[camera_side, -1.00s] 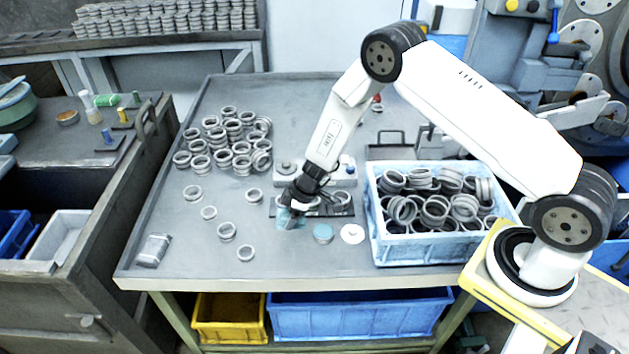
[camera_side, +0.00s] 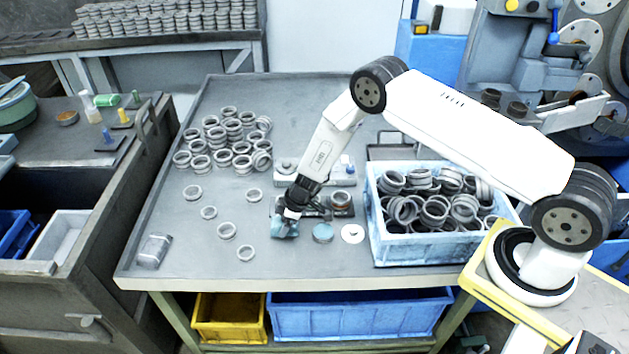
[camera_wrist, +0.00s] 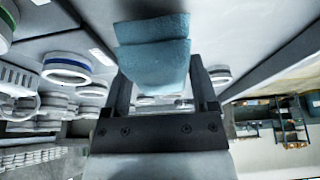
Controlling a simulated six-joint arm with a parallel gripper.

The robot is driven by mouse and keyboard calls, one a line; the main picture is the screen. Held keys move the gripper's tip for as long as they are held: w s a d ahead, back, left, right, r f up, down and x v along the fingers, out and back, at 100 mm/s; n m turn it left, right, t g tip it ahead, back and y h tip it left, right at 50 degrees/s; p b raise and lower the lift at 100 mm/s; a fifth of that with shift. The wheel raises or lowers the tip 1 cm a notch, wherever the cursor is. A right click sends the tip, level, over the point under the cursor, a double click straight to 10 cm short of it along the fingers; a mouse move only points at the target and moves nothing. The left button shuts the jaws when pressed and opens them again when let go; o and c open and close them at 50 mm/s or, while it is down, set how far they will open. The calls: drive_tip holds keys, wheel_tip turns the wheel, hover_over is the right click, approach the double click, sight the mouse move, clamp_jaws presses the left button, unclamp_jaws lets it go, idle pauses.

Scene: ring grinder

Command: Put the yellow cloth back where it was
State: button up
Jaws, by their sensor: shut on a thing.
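I see no yellow cloth in either view. My gripper (camera_side: 288,220) is shut on a folded blue-teal cloth (camera_side: 284,230), low over the front middle of the grey table. In the wrist view my gripper (camera_wrist: 160,72) has the blue-teal cloth (camera_wrist: 152,40) between its two dark fingers, its folded layers hanging past the tips. I cannot tell whether the cloth touches the table. A flat blue-teal disc (camera_side: 323,233) and a white disc (camera_side: 352,233) lie just right of the cloth.
A light blue crate (camera_side: 425,249) full of metal rings stands at the right. A gauge fixture (camera_side: 341,174) is behind my gripper. Stacked rings (camera_side: 228,143) and several loose rings (camera_side: 227,231) lie left. A grey block (camera_side: 153,250) sits at the front left, with bare table beside it.

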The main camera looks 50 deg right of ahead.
drive_tip(key=shift+f, duration=0.5)
drive_tip(key=shift+f, duration=0.15)
drive_tip(key=o, duration=1.1)
drive_tip(key=shift+v, duration=6.15)
